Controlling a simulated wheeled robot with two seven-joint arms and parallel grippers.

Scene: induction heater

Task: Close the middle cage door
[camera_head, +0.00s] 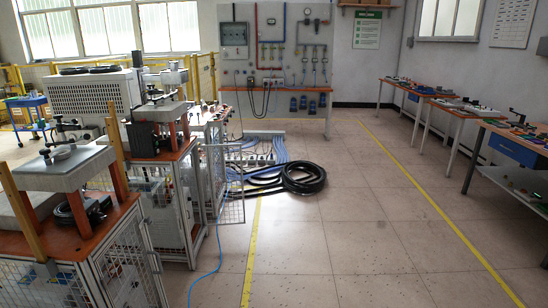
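Three workstations with caged cabinets stand in a row on the left. The middle cabinet (165,205) has a light metal frame and an orange-brown top. A wire-mesh door (230,197) stands swung out into the aisle beside the middle cabinet's far right side; it looks open, and its hinge side is partly hidden. The near cabinet (125,265) shows mesh panels that look shut. The far cabinet (215,125) is partly hidden behind the middle one. Neither of my grippers is in view.
A coiled black hose (303,178) and blue hoses (278,152) lie on the floor beyond the mesh door. A thin blue cable (212,268) runs along the floor near the cabinets. The tiled aisle (350,235) is clear. Workbenches (470,110) line the right wall.

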